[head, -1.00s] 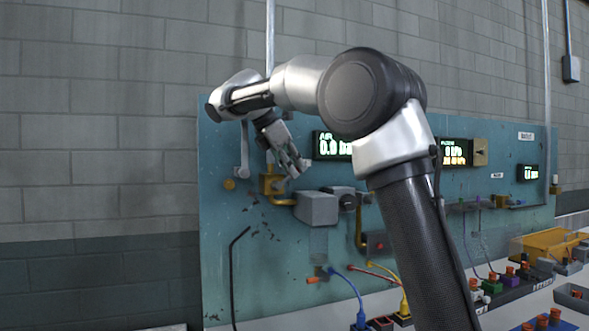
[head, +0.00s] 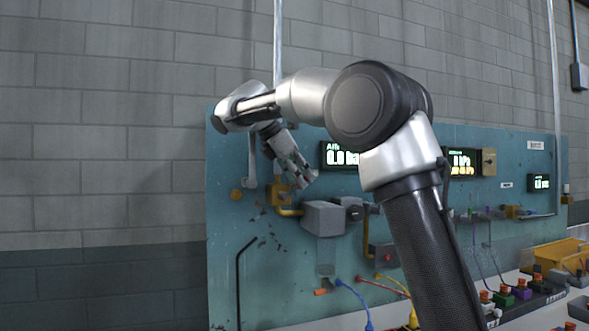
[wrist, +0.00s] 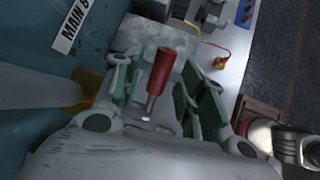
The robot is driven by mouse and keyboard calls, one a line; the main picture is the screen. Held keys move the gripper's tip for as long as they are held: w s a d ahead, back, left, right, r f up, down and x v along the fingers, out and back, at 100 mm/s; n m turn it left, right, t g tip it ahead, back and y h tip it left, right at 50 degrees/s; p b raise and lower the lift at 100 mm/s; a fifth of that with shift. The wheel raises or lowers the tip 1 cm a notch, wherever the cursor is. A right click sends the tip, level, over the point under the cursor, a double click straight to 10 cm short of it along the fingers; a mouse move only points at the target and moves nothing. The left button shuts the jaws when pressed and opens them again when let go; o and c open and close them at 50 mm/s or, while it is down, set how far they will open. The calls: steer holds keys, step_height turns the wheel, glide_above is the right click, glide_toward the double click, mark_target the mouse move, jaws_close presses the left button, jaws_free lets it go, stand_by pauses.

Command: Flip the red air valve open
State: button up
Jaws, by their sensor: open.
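The red air valve handle (wrist: 160,72) stands out between the green-padded fingers of my gripper (wrist: 155,90) in the wrist view. The fingers are open, one on each side of the handle, and a gap shows on both sides near its top. Its thin metal stem runs down toward the palm. In the head view my gripper (head: 302,177) is tilted down to the right, in front of the brass valve fitting (head: 281,197) on the teal panel. The red handle cannot be made out there.
A grey box (head: 323,218) sits on the teal panel (head: 225,255) just below right of my gripper. A pressure display (head: 341,156) is to its right, partly behind my arm. A grey pipe (wrist: 35,88) runs close on the left in the wrist view.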

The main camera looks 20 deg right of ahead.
steer(key=v, duration=1.1)
steer(key=shift+a+r, duration=0.25)
steer(key=shift+s, duration=0.1)
steer(key=shift+c, duration=0.5)
